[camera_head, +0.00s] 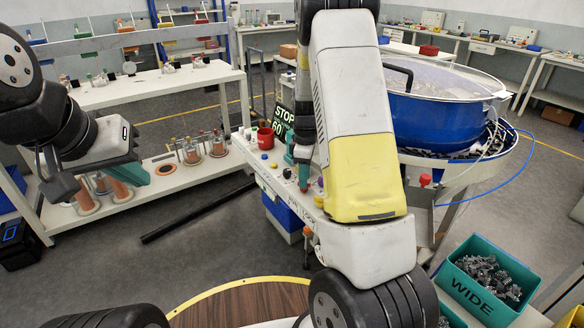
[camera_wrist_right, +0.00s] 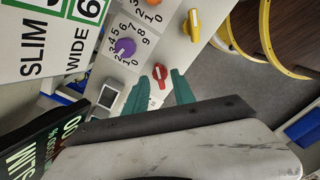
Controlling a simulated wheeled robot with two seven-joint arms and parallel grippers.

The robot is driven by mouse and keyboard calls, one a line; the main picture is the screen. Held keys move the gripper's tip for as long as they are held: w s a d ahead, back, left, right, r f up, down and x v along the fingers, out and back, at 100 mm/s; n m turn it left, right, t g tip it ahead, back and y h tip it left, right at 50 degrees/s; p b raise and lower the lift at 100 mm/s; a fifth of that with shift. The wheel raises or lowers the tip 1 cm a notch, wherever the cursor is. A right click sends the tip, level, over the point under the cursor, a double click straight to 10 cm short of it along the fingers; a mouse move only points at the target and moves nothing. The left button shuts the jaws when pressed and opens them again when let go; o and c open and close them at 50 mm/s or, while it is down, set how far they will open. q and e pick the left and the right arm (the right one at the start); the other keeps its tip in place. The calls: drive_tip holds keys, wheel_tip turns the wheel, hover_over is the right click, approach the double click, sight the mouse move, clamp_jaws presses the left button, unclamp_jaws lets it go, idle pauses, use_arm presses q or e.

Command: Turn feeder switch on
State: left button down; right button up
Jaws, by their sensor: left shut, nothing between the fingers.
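In the right wrist view, a red rotary switch (camera_wrist_right: 160,72) sits on the panel (camera_wrist_right: 190,60), between the two teal fingertips of my right gripper (camera_wrist_right: 159,80). The fingers are apart; I cannot tell whether they touch the switch. A yellow switch (camera_wrist_right: 192,25) and a purple numbered dial (camera_wrist_right: 124,47) are close by. I cannot read which switch is the feeder's. My right gripper (camera_head: 302,182) is partly hidden by its arm in the head view. My left gripper (camera_head: 60,185) is shut and empty, far left.
A blue bowl feeder (camera_head: 430,120) stands right of the panel. A green bin marked WIDE (camera_head: 465,295) holds grey parts. A white shelf bench (camera_head: 150,85) is at left.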

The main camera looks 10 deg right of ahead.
drive_tip(key=shift+f, duration=0.45)
clamp_jaws()
